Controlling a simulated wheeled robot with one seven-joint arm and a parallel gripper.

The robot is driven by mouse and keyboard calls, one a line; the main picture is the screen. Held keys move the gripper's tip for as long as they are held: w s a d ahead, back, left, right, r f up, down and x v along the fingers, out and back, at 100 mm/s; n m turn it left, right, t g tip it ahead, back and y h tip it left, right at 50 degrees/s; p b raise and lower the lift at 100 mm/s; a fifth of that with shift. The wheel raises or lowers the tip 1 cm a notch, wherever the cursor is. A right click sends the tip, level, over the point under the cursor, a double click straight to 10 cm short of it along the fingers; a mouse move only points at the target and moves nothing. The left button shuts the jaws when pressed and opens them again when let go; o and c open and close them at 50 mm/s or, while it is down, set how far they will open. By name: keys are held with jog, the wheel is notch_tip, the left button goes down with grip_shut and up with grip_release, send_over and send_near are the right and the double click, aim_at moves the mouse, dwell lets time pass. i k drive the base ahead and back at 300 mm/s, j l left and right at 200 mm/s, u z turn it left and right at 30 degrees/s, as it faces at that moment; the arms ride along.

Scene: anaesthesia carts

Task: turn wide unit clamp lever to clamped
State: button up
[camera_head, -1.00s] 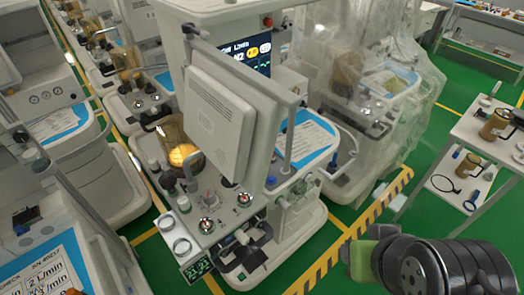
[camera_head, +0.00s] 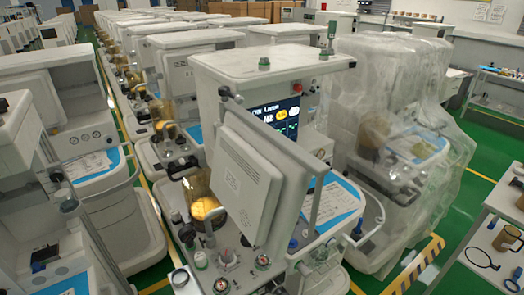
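The nearest whole anaesthesia cart (camera_head: 270,66) stands in the middle of the head view. A pale flat panel (camera_head: 243,178) on it is swung out over its work area. Left of the panel is an amber canister (camera_head: 204,208) with a black bar-like handle (camera_head: 182,167) at its top. Several knobs and gauges, such as a red-marked gauge (camera_head: 221,285), sit at the bottom edge. I cannot tell which part is the wide unit clamp lever or how it is turned. The cart's lower front is cut off by the frame. My gripper is not in view.
A plastic-covered cart (camera_head: 385,125) stands to the right. A white shelf trolley (camera_head: 494,215) with amber items is at the right edge. More carts fill the left and back. Green floor with a yellow-black strip (camera_head: 415,268) shows between the cart and trolley.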

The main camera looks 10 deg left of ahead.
aim_at(233, 96)
jog(key=i+l+u, duration=0.25)
jog(key=u, duration=0.2)
jog(key=i+l+u, duration=0.15)
jog(key=l+u, duration=0.3)
jog(key=i+l+u, duration=0.15)
jog(key=l+u, duration=0.3)
jog(key=j, duration=0.1)
